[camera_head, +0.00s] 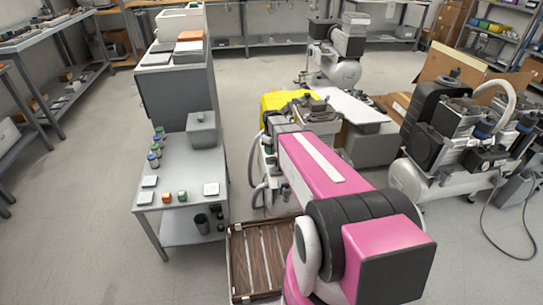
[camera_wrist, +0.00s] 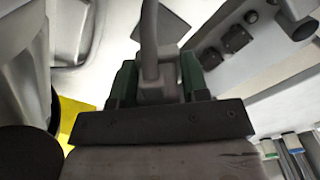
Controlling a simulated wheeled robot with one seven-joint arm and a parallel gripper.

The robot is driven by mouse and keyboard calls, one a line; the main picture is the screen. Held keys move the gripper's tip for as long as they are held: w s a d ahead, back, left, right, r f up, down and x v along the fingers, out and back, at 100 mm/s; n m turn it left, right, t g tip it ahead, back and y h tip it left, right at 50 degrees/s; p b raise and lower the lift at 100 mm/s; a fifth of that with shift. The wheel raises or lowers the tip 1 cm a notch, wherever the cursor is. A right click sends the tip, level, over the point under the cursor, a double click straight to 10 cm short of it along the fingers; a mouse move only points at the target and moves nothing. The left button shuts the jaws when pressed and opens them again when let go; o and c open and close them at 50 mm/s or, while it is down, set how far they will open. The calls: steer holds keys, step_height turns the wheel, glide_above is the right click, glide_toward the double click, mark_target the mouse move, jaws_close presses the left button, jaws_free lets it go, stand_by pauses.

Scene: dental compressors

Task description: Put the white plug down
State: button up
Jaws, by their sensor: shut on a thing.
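My gripper (camera_wrist: 158,88) shows in the wrist view, with dark green fingers on both sides of a light grey-white plug (camera_wrist: 156,92). It is shut on the plug. A grey cable (camera_wrist: 149,40) runs up from the plug to the top edge of the view. The plug's lower end is hidden behind the dark gripper body. In the head view my pink arm reaches away toward the machinery in the middle, and I cannot make out the gripper or the plug there.
A grey table (camera_head: 178,177) with small jars and white pads stands at left, beside a tall grey cabinet (camera_head: 178,95). A yellow object (camera_head: 285,100) lies near the arm's far end. Compressors (camera_head: 460,140) stand at right, with a cable on the floor.

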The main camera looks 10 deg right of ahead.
steer(key=shift+f, duration=2.05)
steer(key=shift+f, duration=0.55)
steer(key=o, duration=1.2)
step_height(320, 180, up, 13)
steer(key=shift+f, duration=0.1)
steer(key=shift+s, duration=0.2)
steer(key=s+m, duration=0.3)
steer(key=s, duration=0.4)
steer(key=s+m, duration=0.3)
steer(key=s, duration=0.4)
steer(key=s+m, duration=0.3)
steer(key=s, duration=0.4)
steer(key=shift+f, duration=0.25)
